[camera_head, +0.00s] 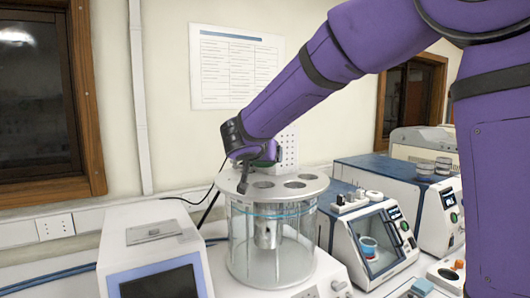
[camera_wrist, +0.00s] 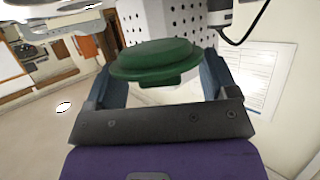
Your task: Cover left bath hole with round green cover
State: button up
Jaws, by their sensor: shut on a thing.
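In the wrist view, the round green cover (camera_wrist: 155,60) is held between the two fingers of my gripper (camera_wrist: 168,85). The glass bath (camera_head: 272,245) has a round grey lid (camera_head: 290,201) with several dark holes. I cannot tell whether the cover touches the lid.
A white device with a screen (camera_head: 160,255) stands left of the bath. A blue and white machine (camera_head: 365,240) stands close on its right. A perforated white panel (camera_head: 287,148) rises behind the lid. A paper sheet (camera_head: 237,65) hangs on the wall.

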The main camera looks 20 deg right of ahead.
jog(key=shift+f, duration=2.55)
jog(key=shift+s+f, duration=0.1)
jog(key=shift+f, duration=0.3)
jog(key=o, duration=0.6)
jog(key=shift+o, duration=0.2)
jog(key=shift+a, duration=0.1)
jog(key=v, duration=1.1)
